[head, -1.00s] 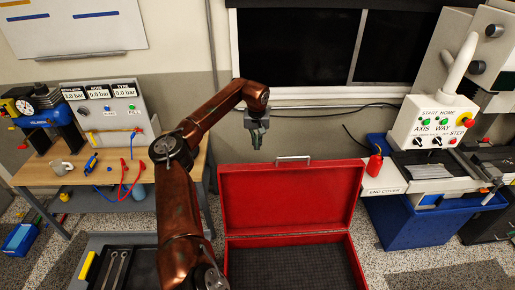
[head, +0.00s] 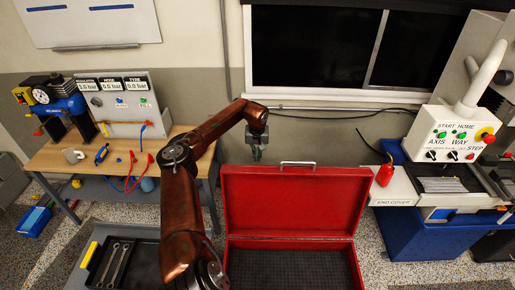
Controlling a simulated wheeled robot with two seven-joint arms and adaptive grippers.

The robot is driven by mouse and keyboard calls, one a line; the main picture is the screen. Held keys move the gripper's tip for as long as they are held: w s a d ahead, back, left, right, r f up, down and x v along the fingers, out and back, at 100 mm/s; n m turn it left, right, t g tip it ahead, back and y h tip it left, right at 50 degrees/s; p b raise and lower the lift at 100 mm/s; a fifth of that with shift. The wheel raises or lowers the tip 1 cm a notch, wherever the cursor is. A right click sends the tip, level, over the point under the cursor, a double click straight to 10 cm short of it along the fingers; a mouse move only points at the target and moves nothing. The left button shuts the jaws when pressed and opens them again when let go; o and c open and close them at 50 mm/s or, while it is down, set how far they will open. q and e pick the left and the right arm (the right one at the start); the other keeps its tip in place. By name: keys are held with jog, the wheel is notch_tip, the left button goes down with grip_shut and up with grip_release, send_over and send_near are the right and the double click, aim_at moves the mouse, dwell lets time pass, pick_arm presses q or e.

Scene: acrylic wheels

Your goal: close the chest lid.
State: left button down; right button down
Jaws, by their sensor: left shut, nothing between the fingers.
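The red chest stands open at the bottom centre of the head view. Its lid (head: 291,202) is raised upright at the back, with a metal handle (head: 297,164) on its top edge. The dark, ribbed chest floor (head: 290,268) shows empty in the visible part; the chest's front is cut off by the frame. My left gripper (head: 257,154) is shut and empty, pointing down. In the picture it is just above the lid's top edge, left of the handle; it appears apart from the lid. My right gripper is not in view.
A wooden workbench (head: 105,158) with gauges, a mug and hoses stands at left. A dark tray (head: 120,262) with wrenches lies left of the chest. A machine with a control box (head: 455,133) and a red bottle (head: 385,174) stand at right.

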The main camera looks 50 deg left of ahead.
pick_arm(q)
jog(key=shift+s+d+r+p, duration=0.2)
jog(key=shift+s+d+r, duration=0.1)
jog(key=shift+s+d, duration=0.3)
jog(key=shift+s+d+r+p, duration=0.2)
jog(key=shift+s+d+r, duration=0.1)
jog(key=shift+s+d, duration=0.3)
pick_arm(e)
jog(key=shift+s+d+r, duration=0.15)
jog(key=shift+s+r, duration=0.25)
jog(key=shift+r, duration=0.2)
pick_arm(q)
jog(key=shift+w+d, duration=0.1)
jog(key=shift+w, duration=0.05)
